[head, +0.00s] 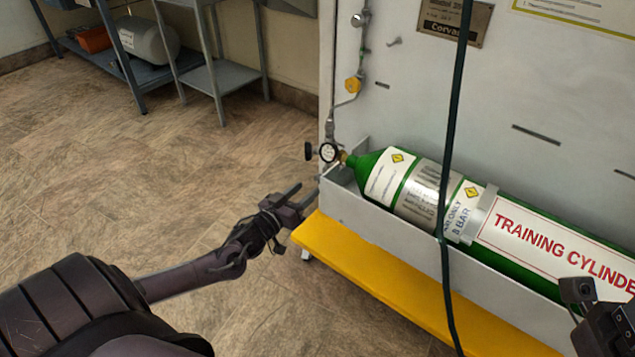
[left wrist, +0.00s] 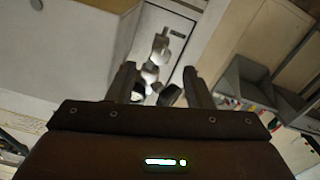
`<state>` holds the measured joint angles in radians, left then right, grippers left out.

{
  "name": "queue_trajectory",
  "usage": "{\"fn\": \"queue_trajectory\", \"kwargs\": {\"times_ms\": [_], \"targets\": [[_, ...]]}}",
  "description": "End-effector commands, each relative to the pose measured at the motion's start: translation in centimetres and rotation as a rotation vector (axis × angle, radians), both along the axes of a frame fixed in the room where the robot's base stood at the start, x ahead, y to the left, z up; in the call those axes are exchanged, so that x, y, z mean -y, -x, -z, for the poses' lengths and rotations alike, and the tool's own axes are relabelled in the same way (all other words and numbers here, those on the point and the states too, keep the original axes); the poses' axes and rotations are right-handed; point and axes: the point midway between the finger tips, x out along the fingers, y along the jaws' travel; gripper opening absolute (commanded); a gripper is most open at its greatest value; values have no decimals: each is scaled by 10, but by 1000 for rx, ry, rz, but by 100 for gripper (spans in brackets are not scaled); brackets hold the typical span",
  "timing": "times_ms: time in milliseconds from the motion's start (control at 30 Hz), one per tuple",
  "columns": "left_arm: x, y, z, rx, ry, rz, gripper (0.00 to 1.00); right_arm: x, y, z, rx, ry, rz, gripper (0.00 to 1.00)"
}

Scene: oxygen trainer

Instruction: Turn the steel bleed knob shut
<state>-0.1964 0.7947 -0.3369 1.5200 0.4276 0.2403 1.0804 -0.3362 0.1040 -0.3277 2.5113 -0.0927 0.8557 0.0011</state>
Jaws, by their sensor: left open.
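A small round steel knob (head: 357,20) sits on the pipe at the top of the white panel; I take it to be the bleed knob. My left gripper (head: 308,192) is open and empty, low beside the left end of the cylinder tray, well below that knob. In the left wrist view the open left fingers (left wrist: 159,68) frame blurred steel fittings (left wrist: 160,45) and a dark round knob (left wrist: 170,95); I cannot tell which fitting is the bleed knob there. My right gripper (head: 600,318) is at the lower right, partly cut off, its jaws unclear.
A green training cylinder (head: 372,176) lies in a grey tray (head: 343,205) above a yellow ledge (head: 350,262). Its gauge (head: 328,152) and black knob (head: 309,151) are near my left gripper. A yellow valve (head: 352,85) is above. A dark hose (head: 452,120) hangs in front.

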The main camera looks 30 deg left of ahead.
Motion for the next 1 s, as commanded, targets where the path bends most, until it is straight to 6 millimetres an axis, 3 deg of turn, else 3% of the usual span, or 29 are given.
{"fn": "queue_trajectory", "kwargs": {"times_ms": [100, 300, 700, 1000], "targets": [[1, -21, 2, 3, -1, 0, 46, 0, 0, 8, 11, 1, 1, 67], [3, -45, 2, 1, -1, 0, 46, -1, 0, 12, 25, 2, 2, 67], [4, -53, 0, -1, -1, 0, 46, -1, 0, 11, 31, 3, 2, 67], [4, -53, 0, -1, -1, 0, 8, -1, 0, 11, 31, 3, 2, 67]]}}
